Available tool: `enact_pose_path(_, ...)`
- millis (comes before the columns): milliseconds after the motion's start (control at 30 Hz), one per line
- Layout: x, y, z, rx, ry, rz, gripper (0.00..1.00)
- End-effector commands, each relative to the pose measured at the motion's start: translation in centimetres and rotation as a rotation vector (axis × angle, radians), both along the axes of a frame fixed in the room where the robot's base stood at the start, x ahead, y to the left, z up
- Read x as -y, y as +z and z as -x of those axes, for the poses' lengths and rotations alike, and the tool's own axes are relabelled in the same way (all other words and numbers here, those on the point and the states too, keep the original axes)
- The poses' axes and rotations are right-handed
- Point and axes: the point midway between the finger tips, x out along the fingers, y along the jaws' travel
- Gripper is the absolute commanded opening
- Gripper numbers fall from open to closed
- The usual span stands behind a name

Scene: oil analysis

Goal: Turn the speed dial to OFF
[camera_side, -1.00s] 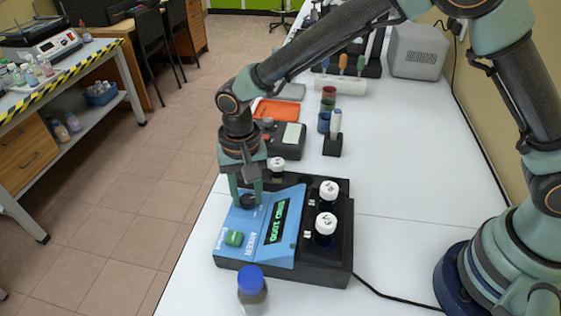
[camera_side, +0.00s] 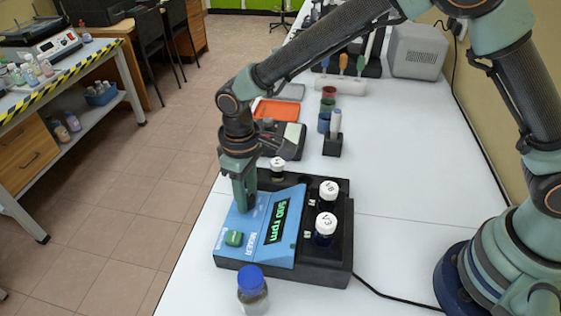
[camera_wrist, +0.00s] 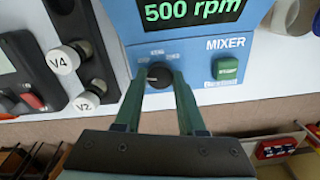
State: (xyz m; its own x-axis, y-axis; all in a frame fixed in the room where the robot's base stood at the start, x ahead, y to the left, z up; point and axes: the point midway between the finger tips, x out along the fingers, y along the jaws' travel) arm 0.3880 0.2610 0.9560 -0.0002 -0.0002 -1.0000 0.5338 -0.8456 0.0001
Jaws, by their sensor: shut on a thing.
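The blue mixer panel (camera_side: 268,240) has a green display reading 500 rpm, which also shows in the wrist view (camera_wrist: 195,12). The black speed dial (camera_wrist: 155,76) is near the panel's corner, with small labels around it, too small to read surely. My gripper (camera_wrist: 160,84) points at the panel with its two green fingers on either side of the dial, shut on it. In the side view my gripper (camera_side: 244,206) reaches down to the panel and hides the dial.
A green button (camera_side: 234,238) sits on the panel near the dial. White-capped vials (camera_side: 326,224) stand in the black base. A blue-capped bottle (camera_side: 252,288) stands in front. A dark device (camera_side: 285,140) and an orange tray (camera_side: 276,110) lie behind. The bench at right is mostly clear.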

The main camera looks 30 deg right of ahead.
Motion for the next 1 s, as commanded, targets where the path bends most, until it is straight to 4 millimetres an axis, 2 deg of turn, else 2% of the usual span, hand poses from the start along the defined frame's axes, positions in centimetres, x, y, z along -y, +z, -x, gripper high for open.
enact_pose_path(700, 0.00, 0.25, -0.02, 0.000, 0.672, 0.000, 0.00)
enact_pose_path(1000, 0.00, 0.26, -0.02, 0.000, 0.888, 0.000, 0.00)
